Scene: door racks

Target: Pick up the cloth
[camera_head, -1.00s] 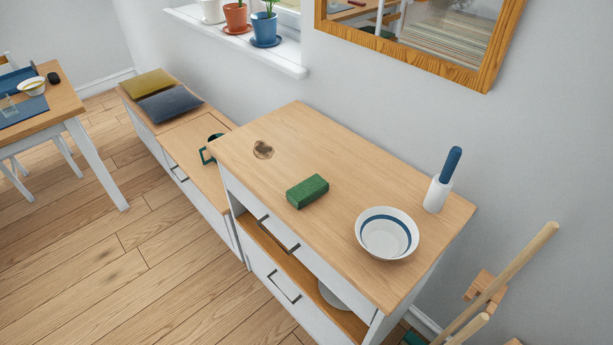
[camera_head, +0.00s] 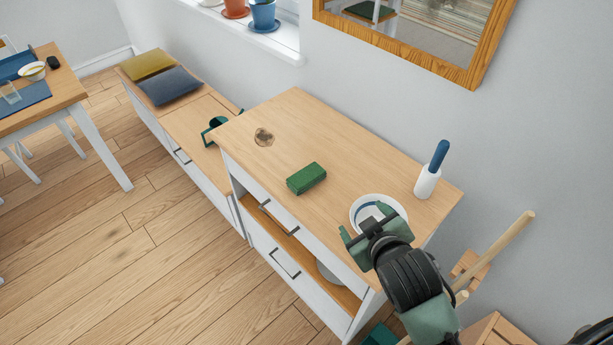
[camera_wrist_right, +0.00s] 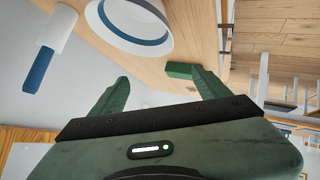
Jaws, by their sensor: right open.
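The green cloth (camera_head: 306,178) looks like a small folded block. It lies flat on the wooden cabinet top, left of the white bowl (camera_head: 368,200). In the right wrist view, the cloth (camera_wrist_right: 179,70) shows beyond the right-hand finger, partly hidden by it. My right gripper (camera_head: 364,222) is open and empty. It is above the cabinet's front edge by the bowl, covering part of it, to the right of the cloth and apart from it. My left gripper is not in view.
A blue-handled brush in a white holder (camera_head: 429,175) stands at the cabinet's back right. A brown stain (camera_head: 263,137) marks the top left of the cloth. The wooden top (camera_head: 330,135) behind the cloth is clear. A framed mirror (camera_head: 465,74) hangs on the wall.

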